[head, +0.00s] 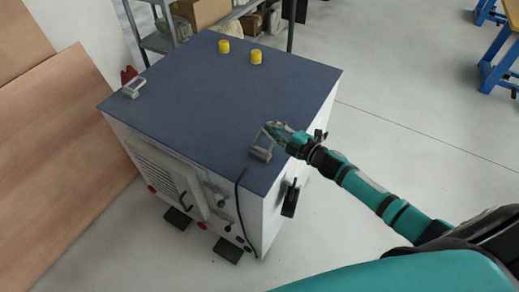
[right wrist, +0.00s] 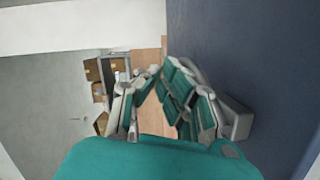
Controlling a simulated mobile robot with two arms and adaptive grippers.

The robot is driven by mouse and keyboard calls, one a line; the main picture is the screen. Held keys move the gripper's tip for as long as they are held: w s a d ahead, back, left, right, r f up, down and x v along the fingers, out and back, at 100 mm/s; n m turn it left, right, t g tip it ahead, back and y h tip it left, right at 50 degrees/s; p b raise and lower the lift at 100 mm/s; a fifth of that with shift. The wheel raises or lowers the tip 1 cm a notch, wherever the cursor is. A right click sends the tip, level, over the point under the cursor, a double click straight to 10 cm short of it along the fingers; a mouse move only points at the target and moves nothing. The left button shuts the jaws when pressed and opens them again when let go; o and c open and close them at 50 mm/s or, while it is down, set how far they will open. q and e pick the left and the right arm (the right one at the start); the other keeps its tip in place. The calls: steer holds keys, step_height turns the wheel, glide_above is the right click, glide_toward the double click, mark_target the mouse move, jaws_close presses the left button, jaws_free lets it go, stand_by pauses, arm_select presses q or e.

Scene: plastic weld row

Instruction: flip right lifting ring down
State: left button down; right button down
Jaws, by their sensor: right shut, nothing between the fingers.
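The right lifting ring (head: 261,154) is a grey metal loop on a block near the front right corner of the cabinet's dark blue top (head: 210,95). Its loop appears raised from the top. My right gripper (head: 270,127) is shut and empty, with its fingertips close beside the upper part of the loop; I cannot tell if they touch. In the right wrist view the fingers (right wrist: 160,69) partly hide the ring, and its grey base (right wrist: 236,118) shows to their right. The left lifting ring (head: 133,88) sits at the top's left edge. My left gripper is not in view.
Two yellow caps (head: 256,57) stand at the back of the top. A black cable (head: 239,205) hangs down the cabinet's front. A black handle (head: 290,198) sticks out from the right side. Wooden panels (head: 55,150) lean at the left.

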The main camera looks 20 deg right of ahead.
steer(key=shift+w+d+f, duration=0.25)
steer(key=shift+f, duration=0.1)
steer(key=shift+w+d+f+m, duration=0.1)
steer(key=shift+w+d+m, duration=0.1)
steer(key=shift+m, duration=0.1)
steer(key=shift+w+d+f+m+g+b, duration=0.2)
steer(key=shift+d+f+m+g+b, duration=0.15)
steer(key=shift+f+m, duration=0.45)
steer(key=shift+d+m, duration=0.1)
steer(key=shift+m, duration=0.2)
steer(key=shift+w+d+f, duration=0.1)
steer(key=shift+w+f, duration=0.05)
steer(key=shift+f, duration=0.15)
